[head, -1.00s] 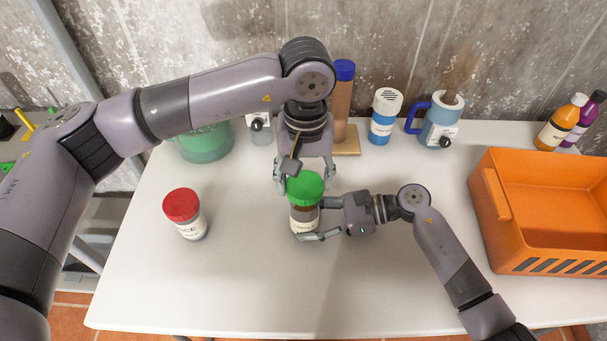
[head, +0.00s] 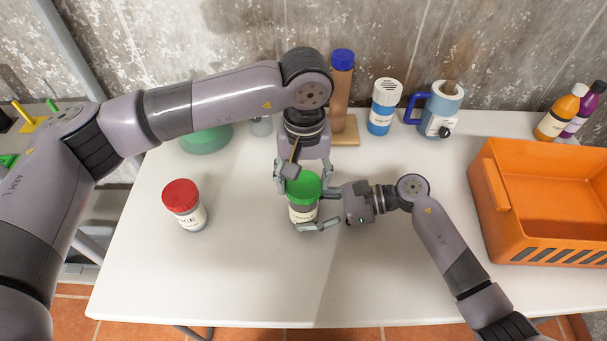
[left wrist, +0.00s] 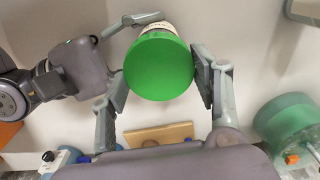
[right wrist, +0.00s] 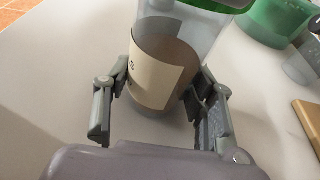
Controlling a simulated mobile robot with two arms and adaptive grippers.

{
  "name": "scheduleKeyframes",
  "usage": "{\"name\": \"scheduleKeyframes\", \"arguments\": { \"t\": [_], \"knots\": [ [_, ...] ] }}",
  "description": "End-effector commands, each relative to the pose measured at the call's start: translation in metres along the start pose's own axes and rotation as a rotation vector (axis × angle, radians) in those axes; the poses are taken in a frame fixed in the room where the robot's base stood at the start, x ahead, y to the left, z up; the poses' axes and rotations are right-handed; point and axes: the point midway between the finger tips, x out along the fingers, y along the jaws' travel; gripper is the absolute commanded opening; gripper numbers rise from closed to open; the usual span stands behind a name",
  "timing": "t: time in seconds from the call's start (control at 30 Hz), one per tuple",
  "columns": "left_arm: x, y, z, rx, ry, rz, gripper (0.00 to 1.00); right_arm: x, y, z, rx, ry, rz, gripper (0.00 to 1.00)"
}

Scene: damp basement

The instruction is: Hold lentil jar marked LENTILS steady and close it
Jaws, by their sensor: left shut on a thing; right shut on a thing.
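The lentil jar (head: 303,213) is a clear jar with a pale label and brown contents, standing upright on the white table. Its label text is too small to read fully. The green lid (head: 303,187) is at the top of the jar; whether it is fully seated I cannot tell. My left gripper (head: 302,182) comes from above and behind and is shut on the lid, a finger on each side, as the left wrist view also shows (left wrist: 160,80). My right gripper (head: 318,208) is shut around the jar body from the right, with fingers either side of the label (right wrist: 156,90).
A red-lidded jar with a label ending "ICE" (head: 185,206) stands to the left. An orange crate (head: 560,240) is at the right. The front of the table is clear.

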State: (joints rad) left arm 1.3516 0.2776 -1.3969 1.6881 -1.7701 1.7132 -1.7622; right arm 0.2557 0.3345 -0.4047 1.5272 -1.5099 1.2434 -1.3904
Motion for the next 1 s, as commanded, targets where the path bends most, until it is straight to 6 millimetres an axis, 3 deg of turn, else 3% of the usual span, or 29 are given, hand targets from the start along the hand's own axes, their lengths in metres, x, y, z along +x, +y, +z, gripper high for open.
{"name": "scheduleKeyframes", "arguments": {
  "t": [1.0],
  "knots": [
    [0.013,0.000,0.000,-0.001,0.000,0.000,0.45,0.001,0.001,-0.001,0.002,0.001,0.002,0.22]
  ]
}}
